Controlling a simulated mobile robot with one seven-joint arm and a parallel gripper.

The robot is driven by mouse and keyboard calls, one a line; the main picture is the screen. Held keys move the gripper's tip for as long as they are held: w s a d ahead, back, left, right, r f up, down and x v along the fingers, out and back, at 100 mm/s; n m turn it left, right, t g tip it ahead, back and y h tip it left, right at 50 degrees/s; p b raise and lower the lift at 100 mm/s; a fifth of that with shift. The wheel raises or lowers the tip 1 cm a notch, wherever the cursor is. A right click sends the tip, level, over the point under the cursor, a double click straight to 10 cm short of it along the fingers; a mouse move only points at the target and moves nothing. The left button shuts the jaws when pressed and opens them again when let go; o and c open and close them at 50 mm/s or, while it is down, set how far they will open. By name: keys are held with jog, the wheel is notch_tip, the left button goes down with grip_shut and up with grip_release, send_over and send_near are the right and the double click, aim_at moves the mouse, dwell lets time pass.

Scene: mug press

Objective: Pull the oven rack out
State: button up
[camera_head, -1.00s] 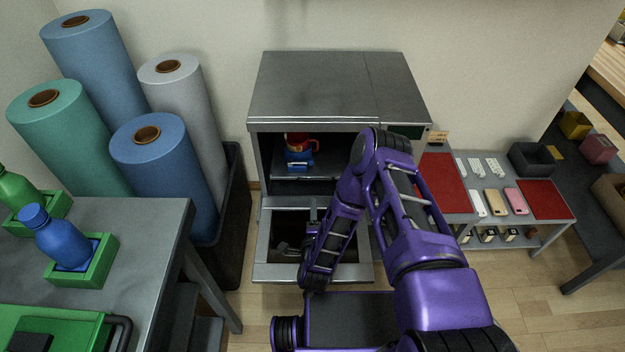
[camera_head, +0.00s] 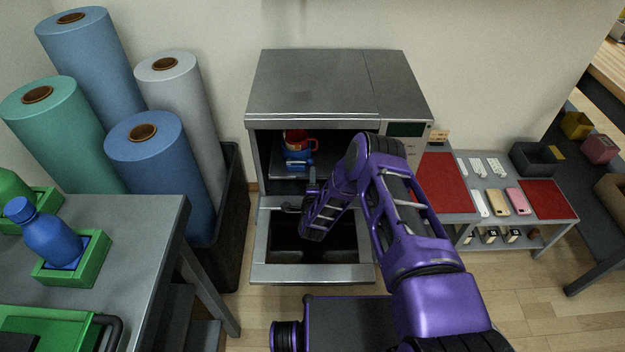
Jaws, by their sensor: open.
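The grey oven (camera_head: 330,88) stands against the wall with its door (camera_head: 312,273) folded down open towards me. Inside, the dark rack (camera_head: 288,173) lies across the cavity, and its right part is hidden by my arm. A red mug (camera_head: 297,138) sits on a blue holder (camera_head: 298,158) on the rack, at the cavity's left. My gripper (camera_head: 301,192) is open and empty, low in front of the cavity, above the inner end of the open door. I cannot tell whether a finger touches the rack.
A grey table with a blue bottle (camera_head: 50,238) in a green holder stands at the left. Large rolls (camera_head: 160,165) stand in a dark bin beside the oven. A low shelf (camera_head: 462,217) with phones and red mats is at the right.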

grip_shut()
dwell(1.4)
